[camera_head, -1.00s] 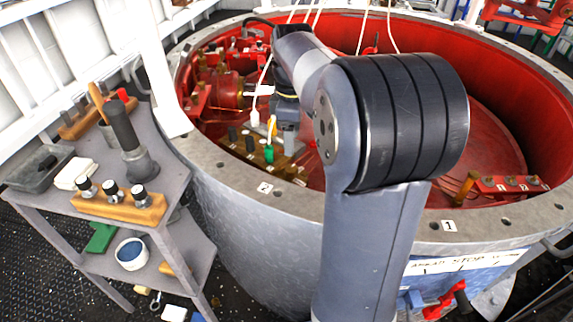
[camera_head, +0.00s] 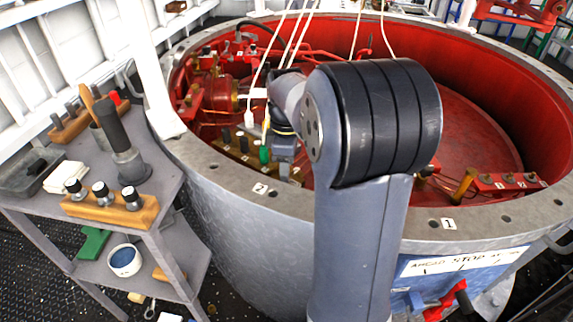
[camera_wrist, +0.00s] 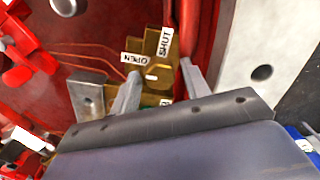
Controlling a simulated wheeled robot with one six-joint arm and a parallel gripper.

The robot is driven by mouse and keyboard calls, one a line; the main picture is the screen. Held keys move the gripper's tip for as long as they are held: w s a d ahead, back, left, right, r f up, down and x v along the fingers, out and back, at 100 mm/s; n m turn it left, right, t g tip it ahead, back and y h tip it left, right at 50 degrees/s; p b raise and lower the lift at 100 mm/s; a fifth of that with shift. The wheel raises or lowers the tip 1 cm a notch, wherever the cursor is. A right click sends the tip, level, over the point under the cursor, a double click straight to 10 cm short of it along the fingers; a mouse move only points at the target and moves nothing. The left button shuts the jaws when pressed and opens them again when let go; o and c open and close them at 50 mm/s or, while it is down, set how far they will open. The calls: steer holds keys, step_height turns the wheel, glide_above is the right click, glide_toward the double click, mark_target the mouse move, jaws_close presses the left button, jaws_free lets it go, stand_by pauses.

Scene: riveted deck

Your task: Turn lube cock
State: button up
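The lube cock (camera_wrist: 158,72) is a brass fitting in the wrist view, with a white mark on its face and labels reading OPEN and SHUT beside it. My gripper (camera_wrist: 160,85) is open, with one grey finger to the left of the brass part and one to the right. Contact between fingers and cock cannot be made out. In the head view my wrist hangs inside the red-lined round tub (camera_head: 222,172), near its left side; the fingertips and the cock cannot be made out there.
A grey metal block (camera_wrist: 88,95) sits just left of my left finger. The tub's pale rim (camera_wrist: 262,70) is close on the right. Red fittings (camera_wrist: 25,55) stand at the left. A grey cart (camera_head: 165,190) with tools stands left of the tub.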

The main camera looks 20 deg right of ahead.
steer(key=c, duration=0.7)
steer(key=shift+c, duration=0.2)
steer(key=shift+m+p, duration=0.3)
steer(key=shift+r+m+p, duration=0.15)
steer(key=shift+m+p, duration=0.95)
steer(key=shift+m, duration=0.1)
steer(key=m+p, duration=0.3)
steer(key=m, duration=0.2)
steer(key=shift+m, duration=0.3)
steer(key=m+p, duration=0.2)
steer(key=m, duration=0.2)
steer(key=m+p, duration=0.1)
steer(key=m, duration=0.4)
steer(key=shift+m, duration=0.3)
